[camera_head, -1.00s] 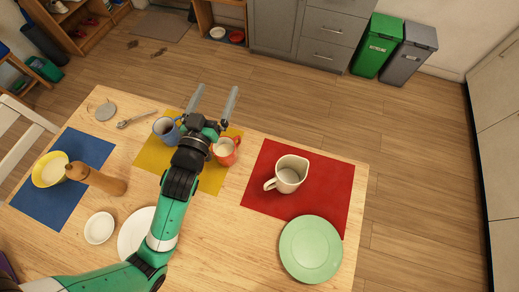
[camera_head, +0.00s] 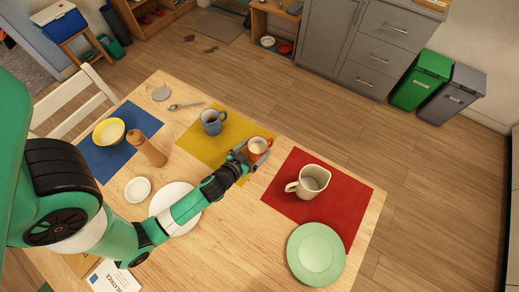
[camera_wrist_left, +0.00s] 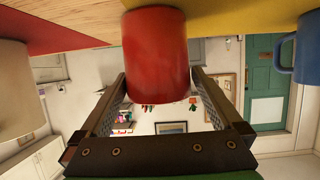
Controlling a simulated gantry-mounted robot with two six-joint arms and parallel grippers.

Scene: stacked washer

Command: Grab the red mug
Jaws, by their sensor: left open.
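The red mug (camera_head: 260,145) stands upright on the yellow placemat (camera_head: 233,127), near its right edge. In the left wrist view, which is upside down, the red mug (camera_wrist_left: 157,55) fills the upper middle. My left gripper (camera_head: 252,159) is open, at the near side of the mug. In the wrist view its fingers lie to either side of the lower part of the mug's picture, with a gap on each side. I cannot tell how deep the mug sits between them. My right gripper is not in view.
A blue mug (camera_head: 211,122) stands left on the same placemat. A cream pitcher (camera_head: 312,181) is right on the red placemat (camera_head: 345,208), above a green plate (camera_head: 316,254). A wooden pepper mill (camera_head: 148,147) and yellow bowl (camera_head: 109,131) stand left.

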